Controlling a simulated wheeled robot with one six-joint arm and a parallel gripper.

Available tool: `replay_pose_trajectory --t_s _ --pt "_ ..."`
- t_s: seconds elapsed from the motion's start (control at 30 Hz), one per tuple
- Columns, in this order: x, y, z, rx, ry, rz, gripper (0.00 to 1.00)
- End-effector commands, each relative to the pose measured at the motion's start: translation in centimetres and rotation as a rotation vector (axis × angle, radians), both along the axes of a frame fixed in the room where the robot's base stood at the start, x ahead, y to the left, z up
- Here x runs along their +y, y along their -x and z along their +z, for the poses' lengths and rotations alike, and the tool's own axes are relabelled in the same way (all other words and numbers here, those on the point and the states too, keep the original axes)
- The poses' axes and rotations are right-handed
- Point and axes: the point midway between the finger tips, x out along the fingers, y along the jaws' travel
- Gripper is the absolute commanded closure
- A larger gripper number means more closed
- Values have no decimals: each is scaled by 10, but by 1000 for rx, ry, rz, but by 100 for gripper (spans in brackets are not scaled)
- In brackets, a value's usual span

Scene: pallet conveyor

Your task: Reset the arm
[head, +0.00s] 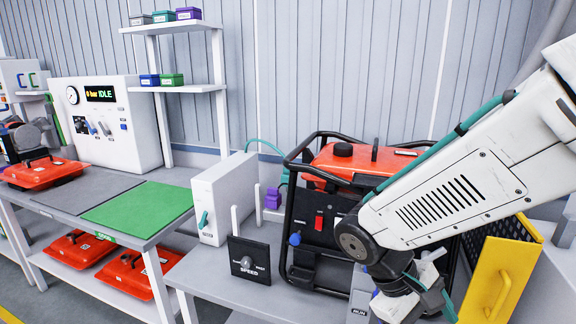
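My white arm reaches in from the right edge and slopes down to a dark wrist joint in front of the red and black generator (318,215). Below that joint, my gripper (412,292) is seen at the bottom right among dark and white parts. Its fingertips are not clearly visible, so I cannot tell whether it is open, shut or holding something. The arm hides the generator's right part. I cannot tell whether the gripper touches anything.
A yellow panel with a handle (502,280) stands right of the gripper. A black SPEED dial box (249,261) and white lever box (222,198) stand left of the generator. The green mat (138,209) on the left bench is clear. Red cases (134,273) lie below.

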Motion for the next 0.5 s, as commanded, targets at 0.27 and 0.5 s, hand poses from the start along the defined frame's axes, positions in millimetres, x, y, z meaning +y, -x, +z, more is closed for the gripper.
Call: replay_pose_trajectory --t_s 0.27,0.5 --pt "-6 45 46 -164 -338 -220 18" --pt "-15 71 82 -381 -505 -388 18"
